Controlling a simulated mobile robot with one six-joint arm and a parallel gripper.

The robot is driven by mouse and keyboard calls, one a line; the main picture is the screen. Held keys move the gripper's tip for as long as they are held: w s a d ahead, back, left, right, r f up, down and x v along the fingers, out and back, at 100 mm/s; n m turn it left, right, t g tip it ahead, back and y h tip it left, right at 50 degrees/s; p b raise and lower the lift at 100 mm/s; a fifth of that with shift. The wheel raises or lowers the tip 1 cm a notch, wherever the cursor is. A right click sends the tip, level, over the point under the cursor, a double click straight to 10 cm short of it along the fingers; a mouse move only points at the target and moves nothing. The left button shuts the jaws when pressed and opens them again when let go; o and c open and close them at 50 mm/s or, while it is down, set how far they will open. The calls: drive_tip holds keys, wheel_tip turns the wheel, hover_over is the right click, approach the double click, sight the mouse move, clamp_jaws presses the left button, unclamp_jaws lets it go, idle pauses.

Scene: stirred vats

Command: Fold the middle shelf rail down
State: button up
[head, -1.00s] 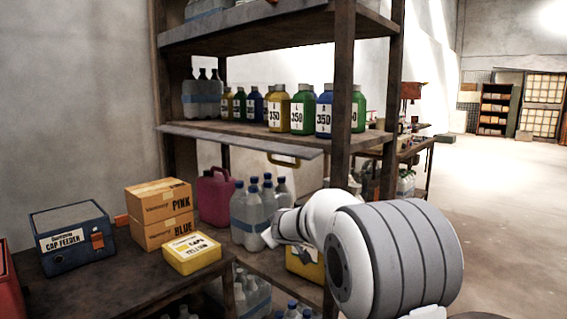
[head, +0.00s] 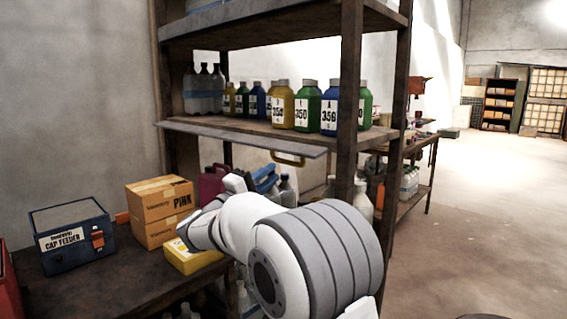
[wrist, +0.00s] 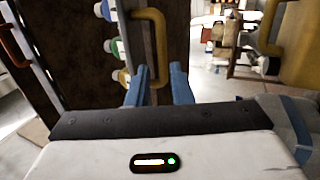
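The middle shelf rail is a long grey flap (head: 235,137) along the front edge of the middle shelf, sticking out toward me in the head view. A yellow handle (head: 288,160) hangs below it. In the wrist view a yellow handle (wrist: 150,45) reaches down toward the gap between my blue fingertips. My gripper (wrist: 159,80) is open, its fingers apart with the handle bar at or just beyond the gap; I cannot tell if they touch it. In the head view its blue fingers (head: 265,180) show below the rail, partly hidden by my arm.
Several numbered bottles (head: 307,103) and clear bottles (head: 204,90) stand on the middle shelf. A shelf post (head: 348,90) rises right of my gripper. Boxes (head: 160,208) and a blue cap feeder case (head: 70,235) sit on the left table. Another yellow handle (wrist: 275,30) shows at wrist-view right.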

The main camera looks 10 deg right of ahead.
sight(286, 163)
drive_tip(key=x, duration=0.7)
drive_tip(key=shift+d+b, duration=0.2)
drive_tip(key=shift+b, duration=0.1)
drive_tip(key=shift+c, duration=0.4)
drive_tip(key=shift+f, duration=0.1)
clamp_jaws()
